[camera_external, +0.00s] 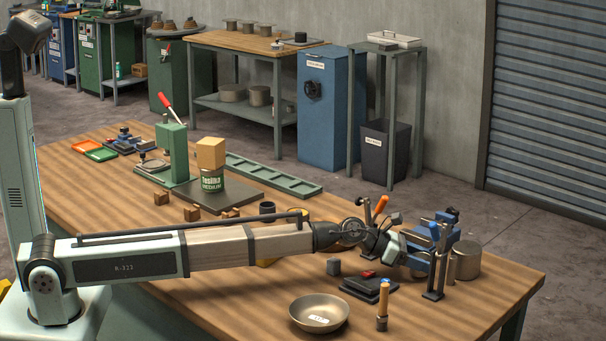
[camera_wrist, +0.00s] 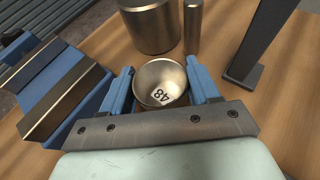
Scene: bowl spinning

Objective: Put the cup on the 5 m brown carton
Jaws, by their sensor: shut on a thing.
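In the external view my gripper (camera_external: 418,262) is at the right of the workbench, and the cup is hard to make out there. A brown box (camera_external: 211,153) sits on a green can, far left of my gripper. Small brown blocks (camera_external: 161,198) lie near it. No "5 m" marking is readable on any of them.
A larger metal cylinder (camera_wrist: 152,27) and a thin one (camera_wrist: 193,25) stand just beyond the cup. A metal bowl (camera_external: 319,313) sits near the bench's front edge.

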